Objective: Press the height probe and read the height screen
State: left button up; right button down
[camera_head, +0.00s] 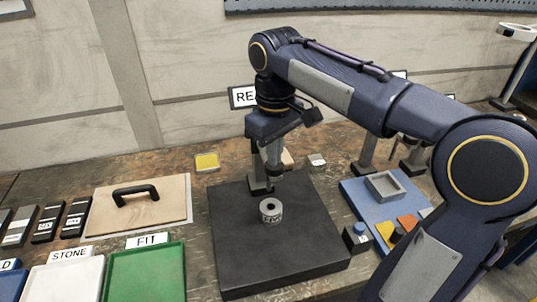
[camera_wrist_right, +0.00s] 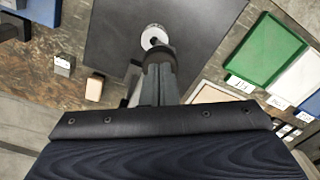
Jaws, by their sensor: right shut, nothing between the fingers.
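A grey ring-shaped metal piece (camera_head: 271,211) with dark lettering on its side stands on a black plate (camera_head: 235,255). It also shows in the right wrist view (camera_wrist_right: 154,37). A dark upright post (camera_head: 257,165) rises at the back of the plate, partly behind my right gripper. My right gripper (camera_head: 272,160) points down above the plate, just behind and above the ring; in the wrist view its fingers (camera_wrist_right: 160,75) are shut. I cannot tell whether they touch the probe, which is largely hidden by the gripper. A sign starting "RE" (camera_head: 241,97) is partly covered by my arm; no screen reading is visible.
A blue mat (camera_head: 358,196) with a grey tray (camera_head: 385,186) and coloured pieces lies to the right. To the left are a wooden board (camera_head: 110,205) with a black handle, a green tray (camera_head: 145,275) and a white tray (camera_head: 65,282). A yellow block (camera_head: 206,162) sits behind.

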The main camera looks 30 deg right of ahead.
aim_at(274, 172)
jog(key=shift+f+b, duration=1.5)
jog(key=shift+f, duration=1.1)
jog(key=shift+s, duration=0.1)
notch_tip(274, 172, up, 7)
jog(key=p, duration=0.7)
jog(key=shift+r, duration=0.2)
notch_tip(274, 172, up, 8)
jog(key=p, duration=0.1)
jog(key=shift+f, duration=0.15)
